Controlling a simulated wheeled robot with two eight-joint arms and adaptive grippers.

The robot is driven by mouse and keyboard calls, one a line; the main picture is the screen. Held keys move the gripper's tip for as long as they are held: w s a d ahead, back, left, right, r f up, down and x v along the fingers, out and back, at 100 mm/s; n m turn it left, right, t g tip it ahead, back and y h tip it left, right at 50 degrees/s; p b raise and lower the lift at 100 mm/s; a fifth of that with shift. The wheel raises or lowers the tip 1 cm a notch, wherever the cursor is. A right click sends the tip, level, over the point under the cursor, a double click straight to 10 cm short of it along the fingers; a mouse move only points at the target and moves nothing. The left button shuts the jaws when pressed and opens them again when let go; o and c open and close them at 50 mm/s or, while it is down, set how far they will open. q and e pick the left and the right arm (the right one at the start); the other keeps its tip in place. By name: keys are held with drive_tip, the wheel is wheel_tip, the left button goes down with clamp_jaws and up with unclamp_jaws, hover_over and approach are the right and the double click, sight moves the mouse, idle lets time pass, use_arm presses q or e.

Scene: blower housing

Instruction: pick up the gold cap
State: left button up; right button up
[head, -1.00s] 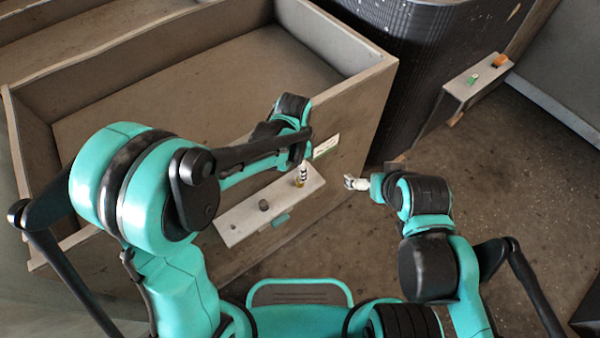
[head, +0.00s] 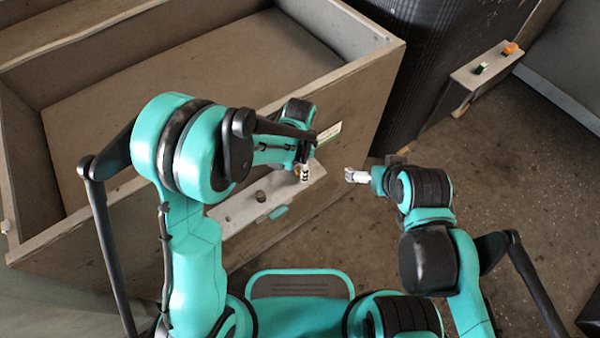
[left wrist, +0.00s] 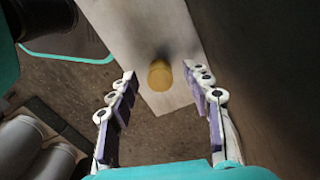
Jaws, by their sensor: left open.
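The gold cap (left wrist: 160,75) stands on a pale narrow ledge (left wrist: 140,30) in the left wrist view, a little beyond and between my left fingertips. My left gripper (left wrist: 165,82) is open, with a finger on each side and clear floor and ledge between them. In the head view my left gripper (head: 305,172) is over the right end of the ledge (head: 232,212), and it mostly hides the cap there. My right gripper (head: 354,175) is to the right of the ledge, apart from it; its fingers are too small to judge.
The ledge is on the front of a large open bin (head: 350,90). Floor (head: 520,170) is open at right.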

use_arm(q)
drive_tip(key=c, duration=1)
drive_tip(key=shift+c, duration=0.2)
drive_tip(key=shift+r, duration=0.15)
drive_tip(key=shift+r, duration=0.25)
wheel_tip(320, 180, up, 4)
drive_tip(key=p, duration=0.2)
drive_tip(key=shift+p, duration=0.3)
drive_tip(key=s+d+r+p, duration=0.1)
drive_tip(key=s+d+r, duration=0.1)
drive_tip(key=d, duration=0.3)
drive_tip(key=s+d+r+p, duration=0.2)
drive_tip(key=d+r, duration=0.2)
drive_tip(key=d, duration=0.1)
drive_tip(key=shift+s+d+r, duration=0.15)
drive_tip(key=shift+s+d, duration=0.15)
drive_tip(key=shift+d, duration=0.05)
